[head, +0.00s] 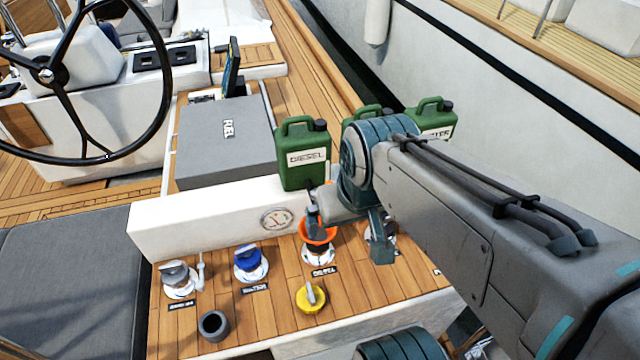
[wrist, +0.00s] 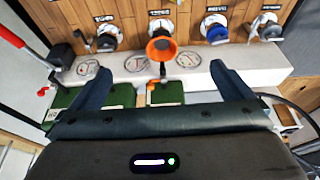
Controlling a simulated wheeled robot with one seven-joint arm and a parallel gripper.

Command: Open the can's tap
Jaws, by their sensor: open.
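The green can labelled DIESEL (head: 303,158) stands upright on the white ledge behind the deck fillers. In the wrist view, part of a green can (wrist: 165,97) shows behind my gripper's palm. A small dark tap (wrist: 163,72) sticks out from it toward the orange funnel (wrist: 161,48). The funnel (head: 318,232) sits in the diesel filler. My gripper (wrist: 163,82) is open and empty, one finger on each side of the tap, apart from it. In the head view my arm partly covers this area, and the tap's handle position cannot be told.
More green cans (head: 437,117) stand to the right, partly behind my arm. A blue-capped filler (head: 249,262), a yellow cap (head: 311,298) and a black ring (head: 213,326) are on the teak deck. A grey fuel box (head: 225,140) and steering wheel (head: 95,80) are at left.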

